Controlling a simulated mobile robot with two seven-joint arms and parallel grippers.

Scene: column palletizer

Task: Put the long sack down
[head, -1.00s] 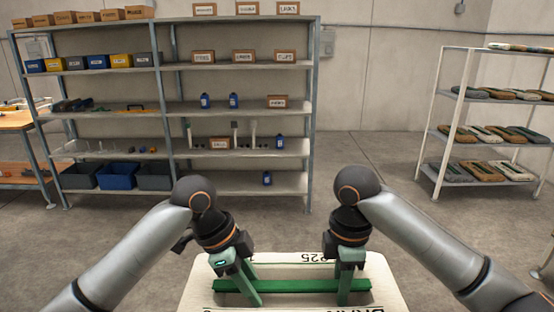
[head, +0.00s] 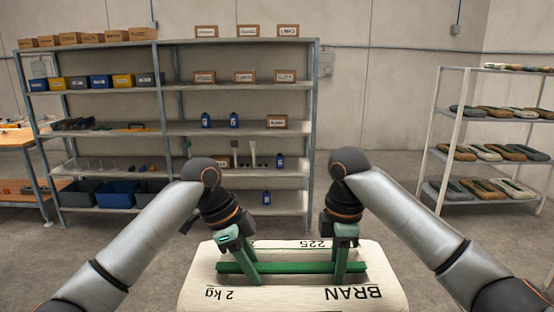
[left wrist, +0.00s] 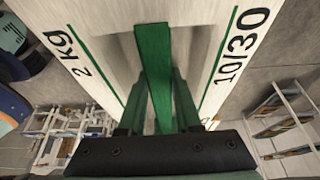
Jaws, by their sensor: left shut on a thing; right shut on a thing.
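The long sack (head: 290,293) is cream with black print reading "BRAN" and "2 kg", and a green handle bar (head: 291,268) runs along its top. It hangs in front of me at the bottom of the head view. My left gripper (head: 249,271) is shut on the left part of the bar. My right gripper (head: 344,270) is shut on the right part. In the left wrist view the green bar (left wrist: 153,55) passes between the left fingers, with the sack (left wrist: 110,22) behind it. The sack's underside and what lies beneath it are hidden.
A tall grey shelf unit (head: 166,128) with boxes, bottles and bins stands ahead at left. A white rack (head: 437,137) holding several sacks stands at right. A wooden table (head: 17,138) is at far left. Open concrete floor (head: 390,167) lies between shelf and rack.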

